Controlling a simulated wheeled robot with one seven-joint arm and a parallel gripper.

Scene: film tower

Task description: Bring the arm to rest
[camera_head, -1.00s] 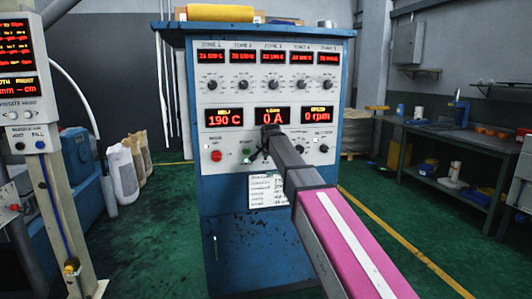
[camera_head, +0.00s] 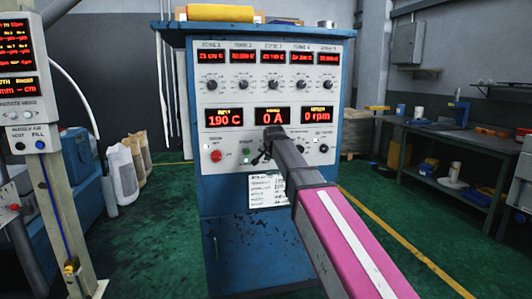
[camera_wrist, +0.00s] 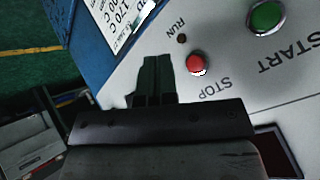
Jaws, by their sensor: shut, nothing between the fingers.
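My arm (camera_head: 345,240), with a pink and white link, reaches up from the bottom right towards the front of a blue control cabinet (camera_head: 230,240). My gripper (camera_head: 258,159) is small and dark in the head view, in front of the cabinet's lower panel, partly hidden by my wrist. In the wrist view my gripper (camera_wrist: 157,62) has its two dark fingers together with nothing between them. The fingers point at the pale panel, left of a red button (camera_wrist: 196,63) near the word STOP. A green button (camera_wrist: 267,16) near START is further right. I cannot tell the gap to the panel.
A yellow roll (camera_head: 221,13) lies on the cabinet top. A workbench (camera_head: 450,145) stands at the right. A post with displays (camera_head: 60,200) and pale sacks (camera_head: 122,172) are at the left. Green floor (camera_head: 155,240) is open on both sides of the cabinet.

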